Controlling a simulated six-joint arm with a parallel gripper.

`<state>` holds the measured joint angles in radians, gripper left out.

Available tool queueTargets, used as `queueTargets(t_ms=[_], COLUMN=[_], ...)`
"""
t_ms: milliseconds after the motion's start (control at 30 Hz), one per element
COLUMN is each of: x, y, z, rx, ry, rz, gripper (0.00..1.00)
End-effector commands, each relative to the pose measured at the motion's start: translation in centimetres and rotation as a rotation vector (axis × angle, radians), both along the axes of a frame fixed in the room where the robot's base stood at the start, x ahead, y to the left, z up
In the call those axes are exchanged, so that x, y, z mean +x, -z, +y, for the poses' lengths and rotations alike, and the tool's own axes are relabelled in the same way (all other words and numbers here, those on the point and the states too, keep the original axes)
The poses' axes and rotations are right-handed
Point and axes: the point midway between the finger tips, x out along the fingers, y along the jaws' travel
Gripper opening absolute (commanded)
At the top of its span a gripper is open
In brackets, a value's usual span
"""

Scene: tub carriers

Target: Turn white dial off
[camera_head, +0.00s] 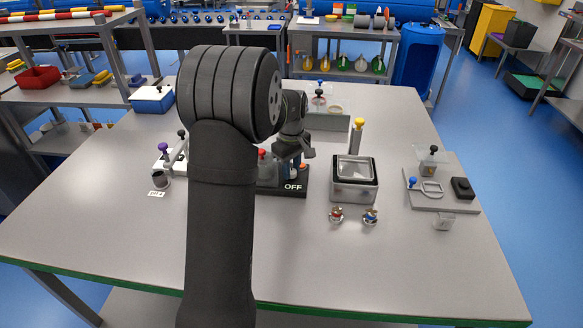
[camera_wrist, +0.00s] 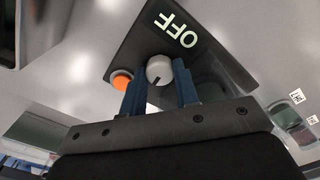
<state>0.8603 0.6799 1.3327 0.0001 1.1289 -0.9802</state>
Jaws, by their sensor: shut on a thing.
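The white dial (camera_wrist: 158,72) sits on a black panel (camera_wrist: 207,53) in the wrist view, with a dark pointer mark on its face. The panel carries white OFF lettering, upside down in the wrist view and readable at the panel's front right in the head view (camera_head: 292,187). My gripper (camera_wrist: 160,92) has its blue fingers on either side of the dial and is shut on it. In the head view my gripper (camera_head: 290,168) reaches down onto the panel, and my arm hides much of the panel's left part.
An orange button (camera_wrist: 122,80) lies close beside one finger. A metal tub (camera_head: 354,191) stands right of the panel, with two small knobs in front of it. A grey board (camera_head: 440,201) with fittings is further right. The front of the table is clear.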

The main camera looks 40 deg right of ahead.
Motion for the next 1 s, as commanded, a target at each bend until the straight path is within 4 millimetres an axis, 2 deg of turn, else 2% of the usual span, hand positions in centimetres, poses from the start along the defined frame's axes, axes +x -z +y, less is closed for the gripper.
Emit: queueTargets(t_ms=[367, 400, 500, 867, 1000], x=[-0.01, -0.01, 0.0, 0.07, 0.09], y=[-0.01, -0.01, -0.01, 0.04, 0.05], z=[-0.01, -0.01, 0.0, 0.15, 0.17], rx=[0.0, 0.0, 0.0, 0.003, 0.003], ry=[0.003, 0.003, 0.003, -0.007, -0.063], rz=[0.0, 0.0, 0.0, 0.0, 0.0], gripper=[0.05, 0.34, 0.5, 0.5, 0.5])
